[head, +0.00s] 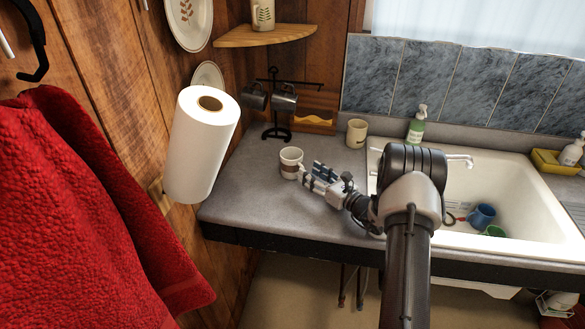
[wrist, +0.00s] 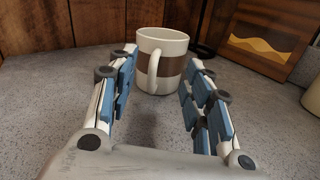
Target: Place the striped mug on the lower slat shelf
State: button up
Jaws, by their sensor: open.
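The striped mug (head: 291,162), cream with a brown band, stands upright on the grey counter (head: 250,190). In the wrist view the mug (wrist: 170,64) is straight ahead, its handle facing me. My gripper (head: 309,173) is open and low over the counter, just right of the mug. In the wrist view its fingertips (wrist: 161,62) lie to either side of the mug's near side and handle, with nothing gripped. A wooden corner shelf (head: 262,38) is above the counter; I cannot tell whether it is the lower slat shelf.
A black mug stand (head: 277,132) with dark mugs and a wooden box (head: 315,108) are behind the mug. A cream cup (head: 356,133) stands farther right, beside a green soap bottle (head: 417,125) and the sink (head: 520,170). A paper towel roll (head: 200,145) is at left.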

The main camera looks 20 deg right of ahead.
aim_at(294, 166)
jog(key=x, duration=0.3)
jog(key=shift+w+a+b, duration=0.1)
jog(key=shift+w+b, duration=0.25)
jog(key=shift+w, duration=0.05)
jog(key=shift+c, duration=0.6)
grip_shut()
